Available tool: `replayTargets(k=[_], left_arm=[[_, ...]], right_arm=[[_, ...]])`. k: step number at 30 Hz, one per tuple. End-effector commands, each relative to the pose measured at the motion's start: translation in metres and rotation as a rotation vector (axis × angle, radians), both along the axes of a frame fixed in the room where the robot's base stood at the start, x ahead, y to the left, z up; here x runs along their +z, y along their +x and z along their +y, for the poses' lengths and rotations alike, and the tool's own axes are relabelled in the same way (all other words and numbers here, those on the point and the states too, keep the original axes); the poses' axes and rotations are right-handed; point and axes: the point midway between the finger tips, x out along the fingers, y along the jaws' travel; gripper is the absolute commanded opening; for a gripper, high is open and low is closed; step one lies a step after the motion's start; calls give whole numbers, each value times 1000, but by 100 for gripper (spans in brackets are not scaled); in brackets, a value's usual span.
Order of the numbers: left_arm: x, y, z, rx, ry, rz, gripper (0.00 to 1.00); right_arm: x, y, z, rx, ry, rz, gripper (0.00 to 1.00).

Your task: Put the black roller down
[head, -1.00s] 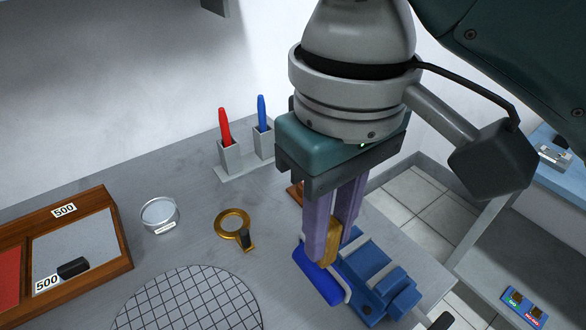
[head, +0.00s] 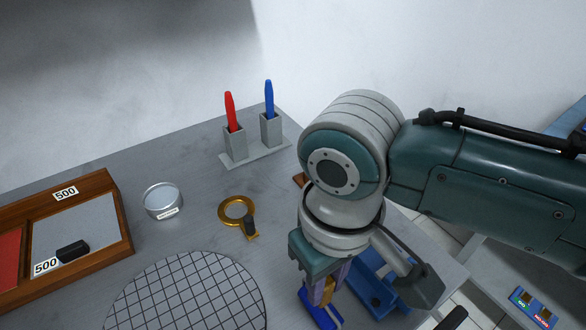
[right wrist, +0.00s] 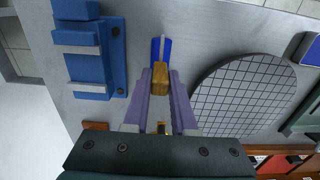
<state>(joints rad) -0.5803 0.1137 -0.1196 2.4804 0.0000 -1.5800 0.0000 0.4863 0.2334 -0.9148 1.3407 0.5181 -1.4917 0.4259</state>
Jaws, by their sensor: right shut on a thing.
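My right gripper (head: 325,284) is at the lower right of the table in the head view. It is shut on the tan handle (right wrist: 160,75) of a roller. The roller part (head: 318,312) looks blue, not black, and also shows beyond the fingertips in the right wrist view (right wrist: 154,50). It is over or on the grey tabletop beside a blue cradle (right wrist: 85,65) with grey bars; I cannot tell whether it touches the table. In the head view my arm partly hides the cradle (head: 372,290). No black roller is clearly seen. My left gripper is out of view.
A round gridded disc (head: 185,295) lies left of the roller. A brass ring magnifier (head: 237,211), a clear dish (head: 163,200) and a pen stand (head: 255,152) are farther back. A wooden tray (head: 122,222) holds a black block (head: 73,251). Bare tabletop shows between them.

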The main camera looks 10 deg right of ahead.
Motion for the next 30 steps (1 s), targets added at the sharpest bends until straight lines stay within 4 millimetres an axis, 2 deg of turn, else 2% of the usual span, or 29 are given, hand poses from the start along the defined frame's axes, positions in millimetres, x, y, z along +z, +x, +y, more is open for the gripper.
replayTargets(k=[5, 6, 14, 23, 26, 30], left_arm=[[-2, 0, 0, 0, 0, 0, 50], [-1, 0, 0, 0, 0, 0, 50], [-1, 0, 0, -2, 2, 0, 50], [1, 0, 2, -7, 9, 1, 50], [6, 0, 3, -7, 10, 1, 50], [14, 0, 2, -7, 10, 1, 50]], right_arm=[[-3, 0, 0, -1, 0, 1, 0], [-3, 0, 0, -1, -1, 1, 27], [-3, 0, 0, -1, -1, 1, 55], [3, 0, 0, 0, 0, -1, 55], [16, 1, 0, 0, 2, -2, 55], [47, 1, 0, 0, 1, -4, 55]])
